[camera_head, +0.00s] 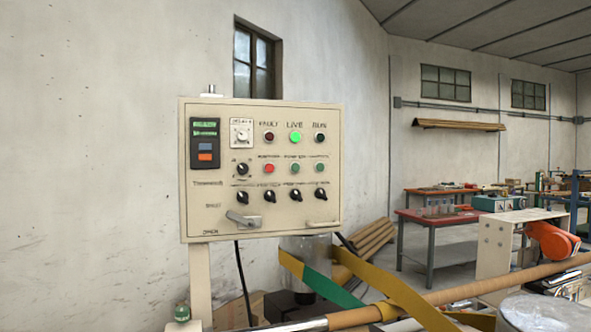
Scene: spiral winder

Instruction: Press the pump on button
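A cream control panel (260,217) stands upright on a post, left of the middle. Its second row has a black knob (243,169), a red button (268,169), a green button (294,169) and another green button (320,169). The small labels above these are too blurred to read, so I cannot tell for sure which button is pump on. In the top row the LIVE lamp (295,137) glows bright green. The FAULT lamp (269,137) and RUN lamp (320,138) are dark. Neither of my grippers is in view.
A metal handle (244,220) juts from the panel's lower left. Below it are green and yellow bands (375,280) and a long brown tube (500,285). A red-topped table (440,219) and an orange machine part (553,241) stand to the right. Nothing blocks the panel's front.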

